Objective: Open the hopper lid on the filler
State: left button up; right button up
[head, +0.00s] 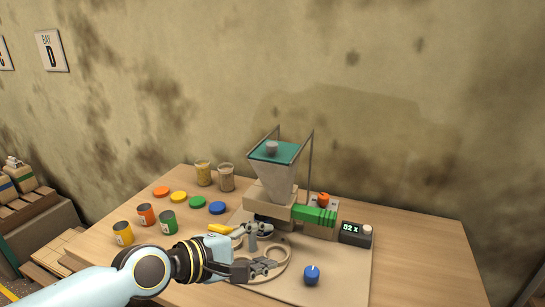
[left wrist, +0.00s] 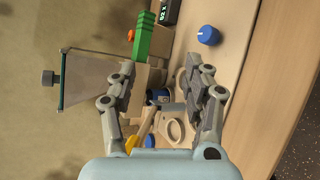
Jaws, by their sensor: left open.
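The filler's hopper (head: 278,181) is a pale see-through funnel between thin metal posts. Its teal lid (head: 287,153) lies across the top, with a grey knob (head: 271,148) on it. In the left wrist view the hopper (left wrist: 92,78) lies sideways left of my fingers, with the lid edge-on (left wrist: 61,85) and its knob (left wrist: 47,77) at the far left. My left gripper (head: 265,253) is open and empty, in front of and well below the lid. Its spread fingers show in the left wrist view (left wrist: 160,78). My right gripper is not in view.
A green block (head: 314,215), an orange knob (head: 323,199) and a display (head: 351,232) are right of the hopper. A blue knob (head: 312,275) stands in front. Several open cans, coloured lids and two filled jars (head: 226,177) stand left. The table's right side is clear.

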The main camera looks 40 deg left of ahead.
pick_arm(q)
jog(key=w+a+r+n+t+y, duration=0.1)
jog(key=w+a+r+n+t, duration=0.2)
jog(key=r+n, duration=0.4)
jog(key=n+t+y+p, duration=0.2)
jog(key=n+y, duration=0.1)
jog(key=n, duration=0.7)
send_near(268, 147)
jog(key=w, duration=1)
jog(key=shift+w, duration=0.2)
grip_shut()
